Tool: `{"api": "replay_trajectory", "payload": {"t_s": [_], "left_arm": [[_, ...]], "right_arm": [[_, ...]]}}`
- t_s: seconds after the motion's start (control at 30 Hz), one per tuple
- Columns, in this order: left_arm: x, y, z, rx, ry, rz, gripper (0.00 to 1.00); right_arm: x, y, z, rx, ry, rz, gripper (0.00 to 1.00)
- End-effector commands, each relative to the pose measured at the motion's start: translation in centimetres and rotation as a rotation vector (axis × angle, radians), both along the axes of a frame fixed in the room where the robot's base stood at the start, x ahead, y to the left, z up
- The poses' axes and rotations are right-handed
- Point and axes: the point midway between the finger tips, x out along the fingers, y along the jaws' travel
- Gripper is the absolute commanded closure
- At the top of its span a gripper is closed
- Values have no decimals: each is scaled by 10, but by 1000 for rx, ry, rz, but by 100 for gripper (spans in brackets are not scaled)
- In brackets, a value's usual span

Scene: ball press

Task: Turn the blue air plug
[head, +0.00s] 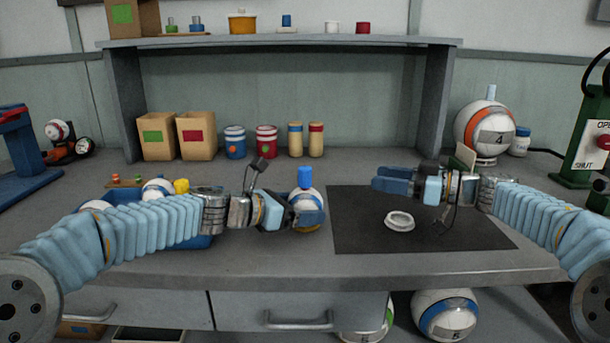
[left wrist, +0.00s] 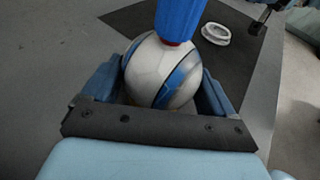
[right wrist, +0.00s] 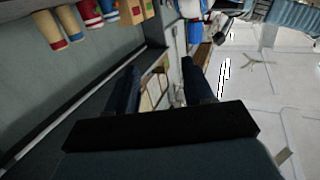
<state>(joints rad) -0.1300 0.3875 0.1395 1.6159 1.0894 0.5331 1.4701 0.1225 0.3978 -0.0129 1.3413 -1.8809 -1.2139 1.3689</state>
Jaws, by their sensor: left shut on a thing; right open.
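The blue air plug (head: 305,177) stands upright on top of a white and blue ball (head: 309,196) near the middle of the bench. My left gripper (head: 312,210) is shut on this ball, with its fingers on both sides. In the left wrist view the ball (left wrist: 162,75) sits between the fingers and the blue plug (left wrist: 180,20) rises from it, with a dark red band at its base. My right gripper (head: 376,180) is open and empty above the dark mat, to the right of the plug and apart from it. Its two fingers (right wrist: 160,88) show with nothing between them.
A white ring (head: 400,221) lies on the dark mat (head: 350,235). A blue tray (head: 200,241) with balls is partly hidden behind my left arm. Cans, boxes and a shelf (head: 280,42) stand at the back. A larger ball (head: 484,128) stands back right.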

Motion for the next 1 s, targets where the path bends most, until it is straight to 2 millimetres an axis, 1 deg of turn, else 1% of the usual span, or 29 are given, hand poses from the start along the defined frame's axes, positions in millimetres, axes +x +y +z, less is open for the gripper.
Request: {"api": "replay_trajectory", "payload": {"t_s": [0.03, 0.1, 0.23, 0.37, 0.6, 0.7, 0.8, 1.0], "left_arm": [[0, 0, -1, 1, 0, 1, 32], [0, 0, -1, 1, 0, 1, 32], [0, 0, -1, 1, 0, 1, 32], [0, 0, -1, 1, 0, 1, 33], [0, 0, -1, 1, 0, 1, 33], [0, 0, -1, 1, 0, 1, 33], [0, 1, -1, 1, 0, 1, 33], [0, 0, -1, 1, 0, 1, 33]], "right_arm": [[-9, 22, 2, 12, -3, 59, 48], [-18, 42, 4, 23, -7, 116, 48], [-26, 63, 6, 33, -13, 167, 48], [-22, 82, 6, 34, -14, 171, 48], [-8, 132, 6, 33, -13, 169, 48], [-3, 149, 6, 33, -13, 168, 48], [1, 163, 6, 33, -13, 167, 48], [4, 173, 6, 33, -13, 164, 48]]}}
